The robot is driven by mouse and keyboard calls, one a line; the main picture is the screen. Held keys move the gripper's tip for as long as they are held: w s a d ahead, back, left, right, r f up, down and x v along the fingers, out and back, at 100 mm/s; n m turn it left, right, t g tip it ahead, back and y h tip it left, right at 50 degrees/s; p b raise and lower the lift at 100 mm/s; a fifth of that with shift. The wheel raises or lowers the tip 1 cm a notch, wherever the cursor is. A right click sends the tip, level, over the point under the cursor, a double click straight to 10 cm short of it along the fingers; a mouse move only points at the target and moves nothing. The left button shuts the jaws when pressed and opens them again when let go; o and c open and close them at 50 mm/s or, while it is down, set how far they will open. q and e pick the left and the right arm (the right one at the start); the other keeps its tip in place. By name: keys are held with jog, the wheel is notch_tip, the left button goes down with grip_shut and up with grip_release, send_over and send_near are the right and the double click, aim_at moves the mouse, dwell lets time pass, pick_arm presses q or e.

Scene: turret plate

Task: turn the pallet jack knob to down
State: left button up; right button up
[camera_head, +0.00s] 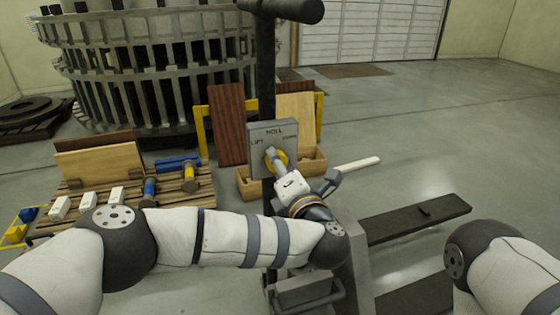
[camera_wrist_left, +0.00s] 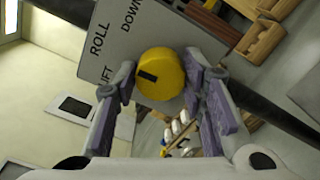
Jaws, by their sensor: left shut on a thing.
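The grey control box (camera_head: 273,140) stands upright on the pallet jack's dark mast (camera_head: 266,70), with ROLL at its top, LIFT at left and DOWN at right. The knob's black mark lies on the side toward the ROLL lettering. My right gripper is out of view; only part of the right arm shows.
A pallet (camera_head: 120,204) with tools and white blocks stands at left. A wooden bin (camera_head: 308,168) and boards are behind the box. Dark forks (camera_head: 420,217) lie at right. Open floor (camera_head: 440,120) stretches behind them.

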pick_arm(q)
jog(key=shift+d+m+p, duration=0.1)
jog(key=shift+m+p, duration=0.9)
jog(key=shift+m, duration=4.1)
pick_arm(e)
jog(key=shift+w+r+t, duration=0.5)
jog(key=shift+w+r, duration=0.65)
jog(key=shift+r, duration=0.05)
pick_arm(q)
jog(key=shift+f, duration=0.1)
jog(key=o, duration=1.2)
jog(key=shift+c, duration=0.2)
jog(key=v, duration=1.2)
